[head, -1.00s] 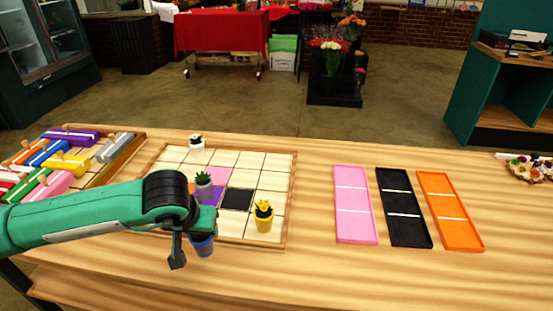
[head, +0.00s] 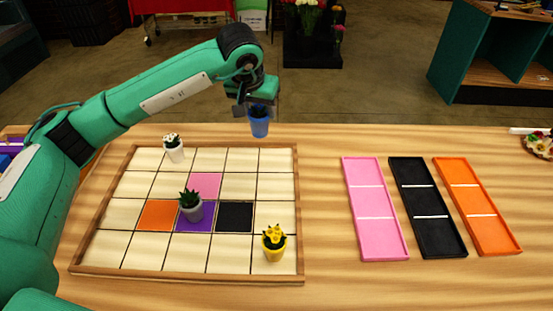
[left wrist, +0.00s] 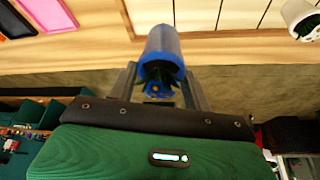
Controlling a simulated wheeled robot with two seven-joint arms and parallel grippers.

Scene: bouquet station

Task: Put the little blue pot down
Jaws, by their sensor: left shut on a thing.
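The little blue pot (head: 259,125) with a dark plant is held upright in the air by my left gripper (head: 258,104). In the head view it shows over the far right part of the wooden grid board (head: 299,200); its exact height is hard to tell. In the left wrist view the blue pot (left wrist: 162,42) sits between the two fingers of my left gripper (left wrist: 162,82), which are shut on it. Flowers of blue and yellow show at its mouth there. My right gripper is not in view.
On the board, a white pot (head: 174,153) stands far left, a grey pot (head: 191,212) on the purple tile (head: 196,223), a yellow pot (head: 274,248) near right. Orange (head: 158,215), pink (head: 206,185) and black (head: 234,217) tiles are bare. Pink, black and orange trays lie right, empty.

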